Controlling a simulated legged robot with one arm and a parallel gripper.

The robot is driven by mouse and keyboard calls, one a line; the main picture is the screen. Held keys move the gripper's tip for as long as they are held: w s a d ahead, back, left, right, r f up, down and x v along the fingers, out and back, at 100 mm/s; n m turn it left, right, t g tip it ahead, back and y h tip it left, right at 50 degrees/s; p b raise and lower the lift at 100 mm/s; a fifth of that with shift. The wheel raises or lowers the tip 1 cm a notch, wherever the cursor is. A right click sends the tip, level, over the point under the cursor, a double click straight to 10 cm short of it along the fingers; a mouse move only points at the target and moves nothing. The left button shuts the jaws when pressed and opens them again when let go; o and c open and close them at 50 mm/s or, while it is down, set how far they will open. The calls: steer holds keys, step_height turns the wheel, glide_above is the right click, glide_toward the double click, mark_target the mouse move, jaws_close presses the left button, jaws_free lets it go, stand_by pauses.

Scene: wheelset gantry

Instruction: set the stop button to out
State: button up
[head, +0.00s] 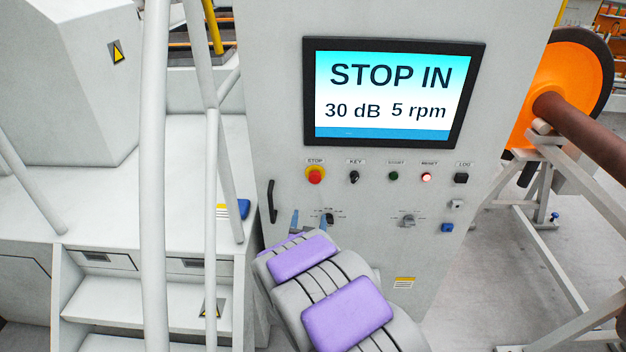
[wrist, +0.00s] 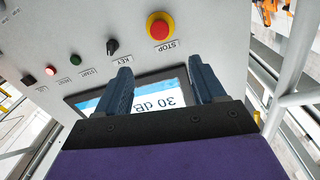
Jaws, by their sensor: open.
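The red stop button (head: 315,176) sits on a yellow ring under the STOP label on the grey control panel (head: 275,90). The screen (head: 390,90) reads STOP IN, 30 dB, 5 rpm. In the wrist view the stop button (wrist: 159,27) is at the top middle, beyond the fingertips. My gripper (wrist: 163,80) is open and empty, its two dark blue fingers apart and not touching the button. In the head view my gripper (head: 311,219) is below the button, partly hidden behind my purple and grey arm.
The key switch (head: 354,177), a green button (head: 393,176) and a lit red reset button (head: 426,177) are right of the stop button. A black handle (head: 271,201) is at the panel's left edge. White railings (head: 154,180) stand left; an orange wheel (head: 570,80) is right.

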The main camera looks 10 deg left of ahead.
mark_target(314, 179)
steer(key=w+a, duration=0.1)
steer(key=w, duration=0.4)
steer(key=w+a, duration=0.1)
steer(key=w, duration=0.5)
steer(key=w+a, duration=0.1)
steer(key=w, duration=0.5)
steer(key=shift+w+b, duration=0.1)
steer(key=shift+b, duration=0.3)
steer(key=shift+c, duration=0.3)
jaws_close()
